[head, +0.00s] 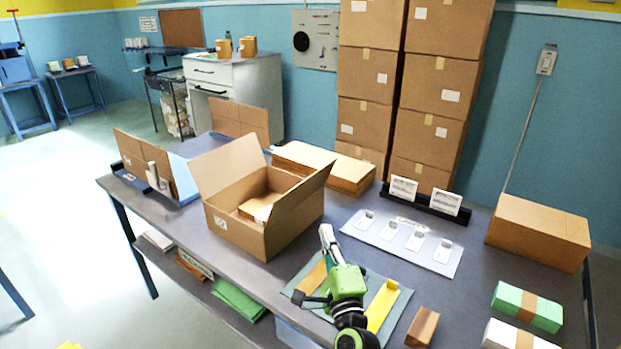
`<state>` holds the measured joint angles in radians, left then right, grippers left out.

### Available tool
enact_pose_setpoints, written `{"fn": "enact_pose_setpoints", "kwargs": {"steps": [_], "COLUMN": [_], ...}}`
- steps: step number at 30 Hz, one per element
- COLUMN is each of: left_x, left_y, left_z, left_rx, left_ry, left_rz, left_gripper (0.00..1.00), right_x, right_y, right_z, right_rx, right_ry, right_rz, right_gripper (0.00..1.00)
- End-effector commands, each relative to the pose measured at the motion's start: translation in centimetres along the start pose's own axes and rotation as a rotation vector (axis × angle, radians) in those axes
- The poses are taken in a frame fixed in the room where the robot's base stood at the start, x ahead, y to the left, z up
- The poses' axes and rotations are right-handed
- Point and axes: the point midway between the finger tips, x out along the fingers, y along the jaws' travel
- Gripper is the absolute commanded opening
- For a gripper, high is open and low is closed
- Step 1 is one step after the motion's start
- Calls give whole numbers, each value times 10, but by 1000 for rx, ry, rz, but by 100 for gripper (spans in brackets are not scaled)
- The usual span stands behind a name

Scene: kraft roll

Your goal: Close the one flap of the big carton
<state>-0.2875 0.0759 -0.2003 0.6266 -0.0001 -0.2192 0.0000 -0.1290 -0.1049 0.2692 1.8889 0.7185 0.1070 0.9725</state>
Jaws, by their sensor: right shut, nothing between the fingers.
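The big carton (235,225) stands open on the table, left of the middle. One flap (228,164) stands up at its left rear side. Another flap (302,197) slants up and outward at its right side. Inside I see a smaller brown box or packing (268,186) and something pale; the carton floor is mostly hidden. My right gripper (326,236) is shut and empty, pointing up and away, just right of the carton's front right corner and apart from the flaps. My left gripper is not in view.
A grey panel with white cards (402,240) lies right of my gripper. A closed carton (538,232) sits at the table's right end. Flat cardboard (325,166) lies behind the carton. A teal mat with yellow strips (383,305) is under my right arm.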

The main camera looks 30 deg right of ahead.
Motion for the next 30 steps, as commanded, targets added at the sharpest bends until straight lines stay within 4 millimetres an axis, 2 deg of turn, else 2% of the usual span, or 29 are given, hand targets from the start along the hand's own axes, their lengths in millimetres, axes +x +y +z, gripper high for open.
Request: {"fn": "enact_pose_setpoints", "kwargs": {"steps": [3, 5, 8, 12, 16, 19, 22, 27, 30], "left_x": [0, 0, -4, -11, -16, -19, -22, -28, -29], "left_y": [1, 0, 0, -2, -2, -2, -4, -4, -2], "left_z": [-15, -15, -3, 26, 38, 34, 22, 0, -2], "left_rx": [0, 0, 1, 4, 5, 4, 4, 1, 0], "left_ry": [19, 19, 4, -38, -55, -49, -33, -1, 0], "left_rz": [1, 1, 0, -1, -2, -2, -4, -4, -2], "left_gripper": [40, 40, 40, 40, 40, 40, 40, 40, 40], "right_x": [4, 7, 17, 43, 71, 92, 110, 125, 130], "right_y": [-6, -7, -9, -11, -12, -12, -14, -14, -14], "right_z": [-13, -15, -15, -16, -17, -18, -16, 1, 5], "right_rx": [58, 67, 66, 64, 61, 60, 63, 63, 61], "right_ry": [47, 54, 53, 52, 51, 51, 50, 51, 51], "right_rz": [-37, -43, -45, -45, -44, -43, -43, -42, -42], "right_gripper": [0, 0, 0, 0, 0, 0, 0, 0, 0]}}
